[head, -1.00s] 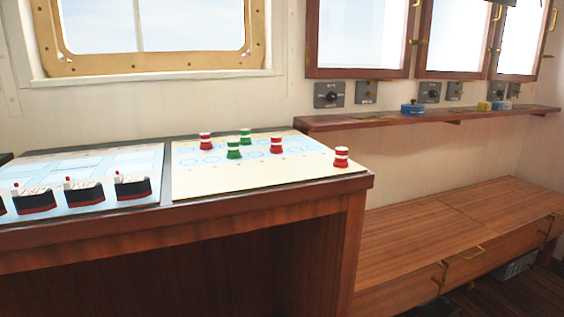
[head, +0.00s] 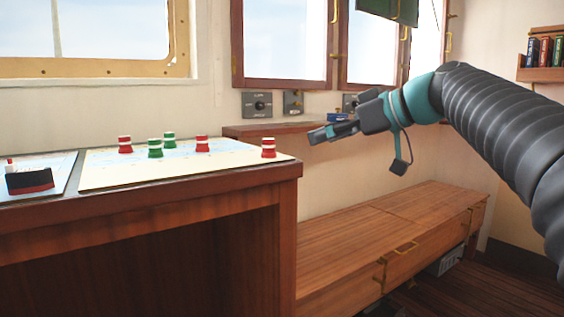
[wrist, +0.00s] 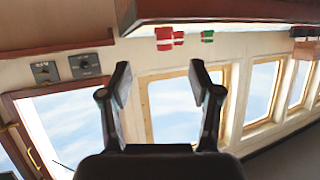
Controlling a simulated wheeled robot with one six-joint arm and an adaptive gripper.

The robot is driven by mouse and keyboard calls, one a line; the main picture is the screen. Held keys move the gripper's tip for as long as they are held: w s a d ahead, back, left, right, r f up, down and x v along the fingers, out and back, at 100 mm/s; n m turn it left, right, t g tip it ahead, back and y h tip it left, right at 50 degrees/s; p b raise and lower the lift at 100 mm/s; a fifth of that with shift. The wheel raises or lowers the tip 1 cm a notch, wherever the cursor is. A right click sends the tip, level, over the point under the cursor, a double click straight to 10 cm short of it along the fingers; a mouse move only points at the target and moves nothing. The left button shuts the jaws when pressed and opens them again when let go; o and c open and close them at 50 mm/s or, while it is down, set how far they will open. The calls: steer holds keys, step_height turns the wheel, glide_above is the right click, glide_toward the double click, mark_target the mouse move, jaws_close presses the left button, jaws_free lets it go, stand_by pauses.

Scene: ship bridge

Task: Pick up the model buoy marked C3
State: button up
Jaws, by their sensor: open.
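Several small model buoys stand upright on a pale chart (head: 110,176) on the wooden desk. In the head view these are a left red-and-white buoy (head: 125,145), a front green buoy (head: 155,149), a rear green buoy (head: 169,139), a middle red buoy (head: 202,144) and a right red buoy (head: 268,148). I cannot read which is C3. My gripper (head: 322,134) is empty, right of the desk and apart from every buoy. In the upside-down wrist view its open fingers (wrist: 160,70) show, with red buoys (wrist: 164,38) and a green buoy (wrist: 207,36) beyond.
A dark model ship (head: 30,180) stands on another chart at the left. The desk's front edge (head: 170,196) lies below the buoys. A narrow wall shelf (head: 250,130) and a low wooden bench (head: 390,235) are to the right. The air between gripper and desk looks clear.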

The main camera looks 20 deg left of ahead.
mark_target(274, 144)
steer(key=shift+n+y, duration=0.3)
steer(key=shift+n, duration=0.1)
steer(key=x, duration=0.6)
steer(key=r+x, duration=0.1)
steer(key=x, duration=0.2)
steer(key=shift+w+a+r, duration=0.1)
steer(key=shift+a, duration=0.15)
steer(key=shift+s+x, duration=0.1)
steer(key=shift+x, duration=1.2)
steer(key=shift+s+x, duration=0.15)
steer(key=shift+x, duration=1.2)
steer(key=c, duration=1)
